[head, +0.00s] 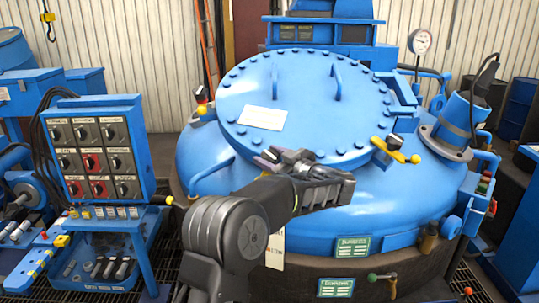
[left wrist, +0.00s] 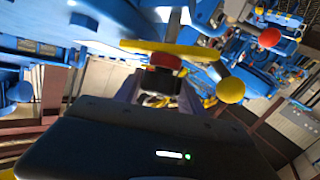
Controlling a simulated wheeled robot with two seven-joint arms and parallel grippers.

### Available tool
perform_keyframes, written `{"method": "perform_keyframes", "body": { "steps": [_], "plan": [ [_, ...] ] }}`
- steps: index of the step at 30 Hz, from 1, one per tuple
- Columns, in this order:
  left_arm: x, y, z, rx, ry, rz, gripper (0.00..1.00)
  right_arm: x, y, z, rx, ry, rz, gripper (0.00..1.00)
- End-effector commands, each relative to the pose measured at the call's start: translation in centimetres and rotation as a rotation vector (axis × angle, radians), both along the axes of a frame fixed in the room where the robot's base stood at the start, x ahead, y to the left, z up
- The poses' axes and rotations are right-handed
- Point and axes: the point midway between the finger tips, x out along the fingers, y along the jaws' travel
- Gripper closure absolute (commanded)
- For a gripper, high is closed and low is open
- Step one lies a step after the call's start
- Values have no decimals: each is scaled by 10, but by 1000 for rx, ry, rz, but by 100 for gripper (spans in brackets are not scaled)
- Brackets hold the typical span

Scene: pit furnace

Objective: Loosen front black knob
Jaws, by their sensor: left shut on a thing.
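My left gripper (head: 268,160) is at the front edge of the blue furnace lid (head: 300,85). In the left wrist view its two fingers (left wrist: 160,98) are shut on a black knob with a red band (left wrist: 162,64), which is the front knob. A yellow bar (left wrist: 180,51) with a yellow ball end (left wrist: 231,90) lies just beyond the knob. In the head view my gripper and wrist hide the front knob. A black knob with a yellow handle (head: 397,148) stands at the lid's right edge. Another clamp (head: 203,98) is at the left edge. My right gripper is not in view.
A blue control panel (head: 95,150) with several dials stands at the left. A pressure gauge (head: 420,41) and a blue cylinder (head: 459,118) stand right of the lid. A white tag (head: 275,249) hangs below my arm. Two lid handles (head: 337,80) rise from the lid.

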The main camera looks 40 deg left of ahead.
Motion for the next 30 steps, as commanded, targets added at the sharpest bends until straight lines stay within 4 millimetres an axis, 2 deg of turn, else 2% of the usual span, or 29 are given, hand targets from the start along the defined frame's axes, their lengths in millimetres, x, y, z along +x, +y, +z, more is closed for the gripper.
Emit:
{"method": "perform_keyframes", "body": {
  "steps": [8, 21, 22, 30],
  "plan": [
    [0, 0, 2, -28, -25, 88, 94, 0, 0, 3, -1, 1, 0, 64],
    [0, 1, 2, -35, -28, 101, 94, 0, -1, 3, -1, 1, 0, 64],
    [0, 1, 2, -35, -28, 101, 52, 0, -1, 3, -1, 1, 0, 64],
    [0, 1, 1, -35, -26, 100, 31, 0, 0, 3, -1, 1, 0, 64]
  ]
}}
